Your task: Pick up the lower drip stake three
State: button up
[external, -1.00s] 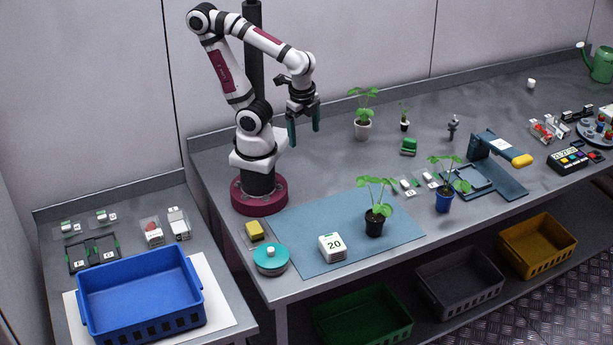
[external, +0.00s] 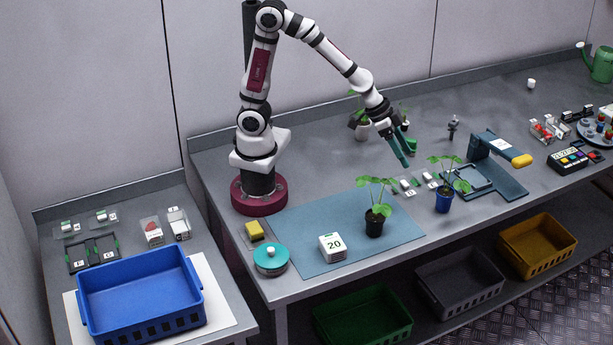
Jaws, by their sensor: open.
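The label numbers are too small to read, so I cannot tell which piece is drip stake three. My gripper (external: 406,158) is open and empty, with its teal fingers pointing down and to the right. In the picture it is just above the left labelled tray; its height over the bench is hard to judge.
A potted plant (external: 374,223) stands on the blue mat (external: 310,265), near a white "20" block (external: 332,247). A blue-potted plant (external: 444,201) and a blue-grey stand (external: 505,184) are right of the trays. Plants behind my gripper are partly hidden. A blue crate (external: 140,330) is far left.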

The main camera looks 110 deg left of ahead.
jog(key=w+a+f+n+t+y, duration=0.2)
jog(key=w+a+f+n+y, duration=0.15)
jog(key=w+a, duration=0.45)
jog(key=n+g+y, duration=0.3)
jog(key=n+y, duration=0.6)
send_near(451, 126)
jog(key=shift+m+g, duration=0.25)
jog(key=shift+g, duration=0.05)
jog(key=x, duration=1)
jog(key=shift+w+a, duration=0.2)
jog(key=shift+w, duration=0.05)
grip_shut()
